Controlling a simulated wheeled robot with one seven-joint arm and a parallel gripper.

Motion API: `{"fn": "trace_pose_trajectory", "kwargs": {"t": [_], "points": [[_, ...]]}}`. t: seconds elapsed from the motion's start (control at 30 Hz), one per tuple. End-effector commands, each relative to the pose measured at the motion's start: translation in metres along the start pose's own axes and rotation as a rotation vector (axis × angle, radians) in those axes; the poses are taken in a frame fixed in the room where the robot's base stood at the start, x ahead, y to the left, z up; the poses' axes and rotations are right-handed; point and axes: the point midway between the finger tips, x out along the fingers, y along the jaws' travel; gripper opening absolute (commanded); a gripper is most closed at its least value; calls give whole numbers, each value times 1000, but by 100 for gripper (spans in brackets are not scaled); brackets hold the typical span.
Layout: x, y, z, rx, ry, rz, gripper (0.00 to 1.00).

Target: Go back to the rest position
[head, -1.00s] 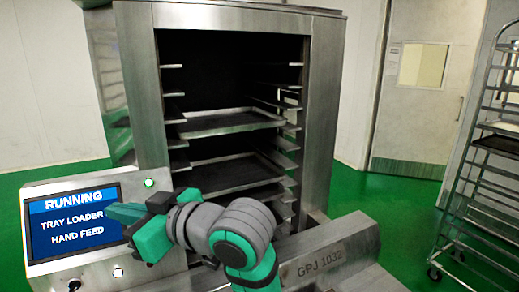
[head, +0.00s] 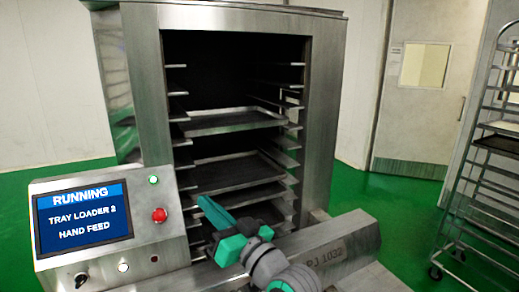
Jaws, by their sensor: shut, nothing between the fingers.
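My gripper (head: 212,210) is teal and black and is in the lower middle of the head view. Its fingers are shut with nothing between them and point up and left. It is in front of the lower part of the steel tray cabinet (head: 146,110), to the right of the control panel, apart from both as far as I can tell. The control panel screen (head: 83,218) reads "RUNNING, TRAY LOADER 2, HAND FEED". A red button (head: 159,215) and a lit green lamp (head: 153,180) are beside the screen.
The cabinet is open at the front and holds an upper tray (head: 230,122) and a lower tray (head: 232,174) on side rails. A steel housing (head: 345,243) is at the lower right. A wheeled rack (head: 470,215) stands at the right. Green floor (head: 385,205) is clear between cabinet and rack.

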Motion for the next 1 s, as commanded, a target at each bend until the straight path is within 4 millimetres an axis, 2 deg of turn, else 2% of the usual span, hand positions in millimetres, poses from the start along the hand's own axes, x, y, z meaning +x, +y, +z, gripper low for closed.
{"fn": "trace_pose_trajectory", "kwargs": {"t": [0.03,0.2,0.3,0.5,0.63,0.77,0.9,1.0], "points": [[-11,24,9,33,33,55,0],[-57,94,36,98,147,241,0],[-89,127,58,116,196,349,0],[-161,176,107,115,261,553,0],[-212,195,139,90,283,678,0],[-265,205,169,47,291,795,0],[-317,202,199,-13,280,898,0],[-347,193,222,-58,253,951,0]]}}
